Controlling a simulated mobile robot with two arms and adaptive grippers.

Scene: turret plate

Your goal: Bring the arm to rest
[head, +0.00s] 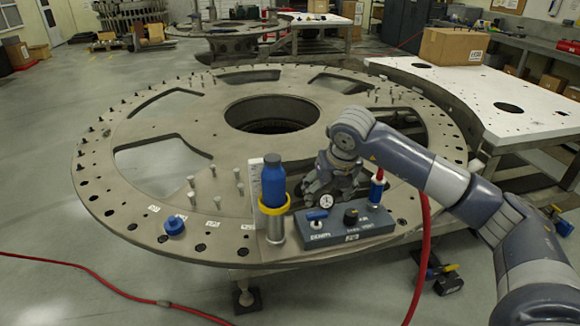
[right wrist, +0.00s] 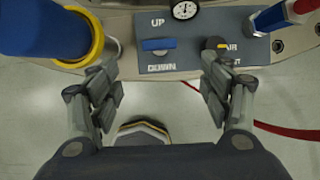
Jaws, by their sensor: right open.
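My right arm reaches in from the right in the head view, and its gripper (head: 326,188) hangs over the turret plate's near part, just behind the grey control box (head: 345,228). In the right wrist view the gripper (right wrist: 162,88) is open, its two fingers wide apart with nothing between them. The control box (right wrist: 200,55) shows past the fingertips, with a blue lever (right wrist: 158,44) between the UP and DOWN labels and a dark knob (right wrist: 215,43). Whether the fingers touch the box cannot be told. My left gripper is not in view.
A blue bottle-shaped part (head: 273,182) stands upright in a yellow-ringed holder (head: 274,222) left of the box. The turret plate (head: 200,110) carries several pins and a blue knob (head: 174,225). A red hose (head: 420,255) hangs at the right. A white table (head: 470,90) stands behind.

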